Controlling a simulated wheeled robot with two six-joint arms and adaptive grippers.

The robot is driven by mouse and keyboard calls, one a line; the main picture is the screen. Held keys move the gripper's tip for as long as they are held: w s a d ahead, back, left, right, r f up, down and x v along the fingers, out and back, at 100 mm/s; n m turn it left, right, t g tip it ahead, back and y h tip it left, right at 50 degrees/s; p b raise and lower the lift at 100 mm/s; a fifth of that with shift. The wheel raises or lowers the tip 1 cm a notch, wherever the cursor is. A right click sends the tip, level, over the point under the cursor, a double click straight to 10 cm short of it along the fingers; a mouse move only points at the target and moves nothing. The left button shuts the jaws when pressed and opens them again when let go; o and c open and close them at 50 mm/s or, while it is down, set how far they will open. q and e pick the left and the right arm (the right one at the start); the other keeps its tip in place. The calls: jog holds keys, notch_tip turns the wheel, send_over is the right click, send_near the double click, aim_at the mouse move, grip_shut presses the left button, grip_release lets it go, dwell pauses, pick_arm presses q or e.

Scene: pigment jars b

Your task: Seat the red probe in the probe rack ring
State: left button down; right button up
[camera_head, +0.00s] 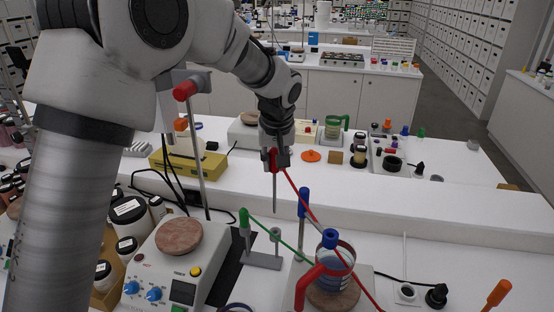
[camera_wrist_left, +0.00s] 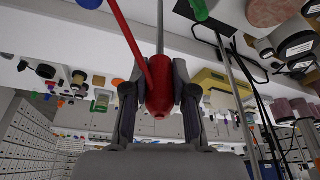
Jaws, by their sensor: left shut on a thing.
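My left gripper (camera_head: 276,160) is shut on the red probe (camera_head: 272,161) and holds it upright by its handle in the air. The probe's thin metal shaft hangs straight down, and its red cable runs off to the lower right. In the left wrist view, the red handle (camera_wrist_left: 160,88) sits between the two fingers (camera_wrist_left: 159,105). The grey probe rack (camera_head: 263,261) stands on the bench below, with a small grey ring (camera_head: 275,234) on a post. The shaft tip appears above the ring, apart from it. A green-handled probe (camera_head: 244,218) stands beside the ring. My right gripper is not in view.
A glass beaker (camera_head: 336,259) with a red handle stands on a hotplate to the right of the rack. A blue-handled probe (camera_head: 303,204) stands behind it. A hotplate with dials (camera_head: 179,267) is at left. A stand rod (camera_head: 196,150) with a red knob rises left of the gripper.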

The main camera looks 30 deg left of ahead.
aim_at(275, 181)
pick_arm(q)
jog(key=shift+w+a+f, duration=0.1)
jog(key=shift+w+f, duration=0.1)
jog(key=shift+f, duration=0.05)
notch_tip(275, 181, down, 5)
jog(key=b, duration=0.3)
jog(key=shift+f, duration=0.1)
jog(key=shift+w+f+b, duration=0.15)
jog(key=shift+f+b, duration=0.2)
jog(key=shift+r, duration=0.15)
jog(key=shift+p, duration=0.5)
dwell(0.7)
